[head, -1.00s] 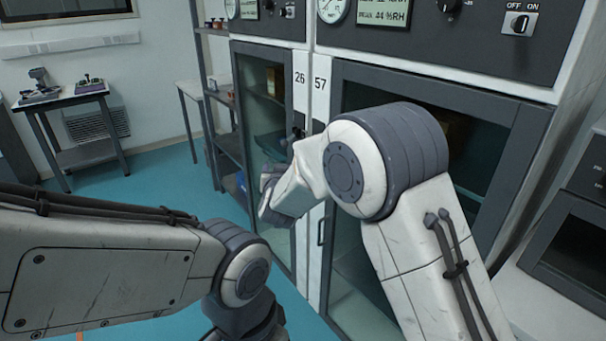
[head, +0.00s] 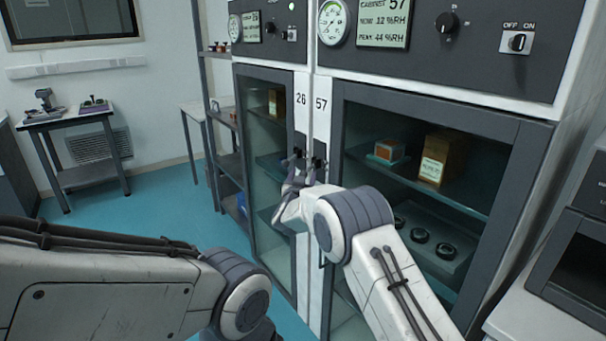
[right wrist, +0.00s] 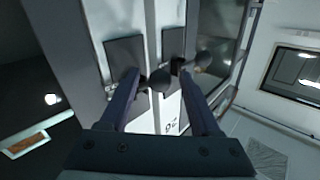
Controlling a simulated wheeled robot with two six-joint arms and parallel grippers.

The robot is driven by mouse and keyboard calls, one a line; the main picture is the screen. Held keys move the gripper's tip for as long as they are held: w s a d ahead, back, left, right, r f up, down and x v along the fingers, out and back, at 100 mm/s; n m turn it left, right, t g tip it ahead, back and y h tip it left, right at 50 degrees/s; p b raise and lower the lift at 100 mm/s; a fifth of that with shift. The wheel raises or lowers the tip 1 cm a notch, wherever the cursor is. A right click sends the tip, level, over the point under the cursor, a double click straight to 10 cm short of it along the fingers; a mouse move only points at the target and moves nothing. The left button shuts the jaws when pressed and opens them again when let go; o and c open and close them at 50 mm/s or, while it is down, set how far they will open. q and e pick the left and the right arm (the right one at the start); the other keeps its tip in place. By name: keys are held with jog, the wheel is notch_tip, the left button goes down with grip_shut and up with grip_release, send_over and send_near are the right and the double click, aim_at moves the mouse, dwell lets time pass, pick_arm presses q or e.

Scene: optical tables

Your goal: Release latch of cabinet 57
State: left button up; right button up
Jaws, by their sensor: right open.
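Cabinet 57 (head: 530,150) stands at the right with its dark-framed glass door shut. Its latch (head: 320,151) is a small dark fitting on the white strip under the 57 label. In the right wrist view, that latch shows as a dark plate (right wrist: 124,55) with a round black knob (right wrist: 160,81). My right gripper (head: 304,166) is at the latches, open; in the right wrist view its two fingers (right wrist: 163,85) stand either side of the knob. I cannot tell whether they touch it. My left arm is at lower left, its gripper out of view.
Cabinet 26's latch is close beside, its plate (right wrist: 173,44) near the right-hand finger in the wrist view. Cabinet 57 holds boxes (head: 436,158) and dark round items (head: 420,236). A bench (head: 590,260) stands at right; blue floor (head: 170,205) is free at left.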

jog(key=shift+w+d, duration=0.1)
jog(key=shift+w, duration=0.3)
grip_shut()
jog(key=shift+r, duration=0.1)
